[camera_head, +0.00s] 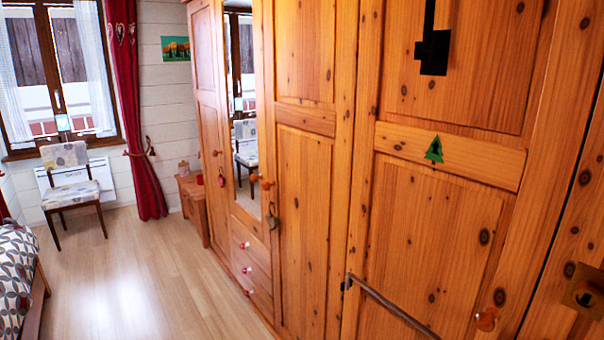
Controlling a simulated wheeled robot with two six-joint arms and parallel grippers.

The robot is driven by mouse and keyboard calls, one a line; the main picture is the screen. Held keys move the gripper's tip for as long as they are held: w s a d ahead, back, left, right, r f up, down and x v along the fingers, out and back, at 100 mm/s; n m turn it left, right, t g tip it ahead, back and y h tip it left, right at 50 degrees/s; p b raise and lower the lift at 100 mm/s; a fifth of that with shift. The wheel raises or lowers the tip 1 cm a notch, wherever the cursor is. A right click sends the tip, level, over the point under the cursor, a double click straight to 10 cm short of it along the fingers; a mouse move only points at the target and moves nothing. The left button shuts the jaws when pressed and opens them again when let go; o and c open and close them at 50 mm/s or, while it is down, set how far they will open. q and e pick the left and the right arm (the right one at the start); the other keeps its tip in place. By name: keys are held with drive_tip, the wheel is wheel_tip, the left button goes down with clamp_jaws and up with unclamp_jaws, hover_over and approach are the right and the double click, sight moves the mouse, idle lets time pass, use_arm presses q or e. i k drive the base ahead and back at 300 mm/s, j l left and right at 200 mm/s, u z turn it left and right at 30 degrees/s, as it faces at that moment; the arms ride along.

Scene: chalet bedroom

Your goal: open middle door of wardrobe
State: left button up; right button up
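A tall knotty-pine wardrobe (305,60) runs along the right of the head view. Its middle door, a narrow mirror door (246,120), stands above several small drawers (250,265) with round knobs. The mirror door looks shut. Round wooden knobs (266,184) show near the mirror's right edge. A small ornament (272,218) hangs by the right door (304,215). The left door (207,110) has a knob (216,153) and a small red hanging ornament (221,178). Neither of my grippers is in view.
A large pine door panel (435,230) with a green tree ornament (434,150) and a black fitting (433,45) fills the near right. A chair (72,185) stands by the window, a bed (18,265) at the lower left. The wooden floor (140,275) between is clear.

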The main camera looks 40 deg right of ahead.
sight(311, 47)
drive_tip(key=z, duration=0.6)
drive_tip(key=i+j+z, duration=0.1)
drive_tip(key=i+z, duration=0.15)
drive_tip(key=z, duration=0.2)
drive_tip(key=i+j+z, duration=0.15)
drive_tip(key=z, duration=0.35)
drive_tip(key=i+j+z, duration=0.2)
drive_tip(key=z, duration=0.25)
drive_tip(key=i+j+z, duration=0.1)
drive_tip(key=j+z, duration=0.25)
drive_tip(key=z, duration=0.15)
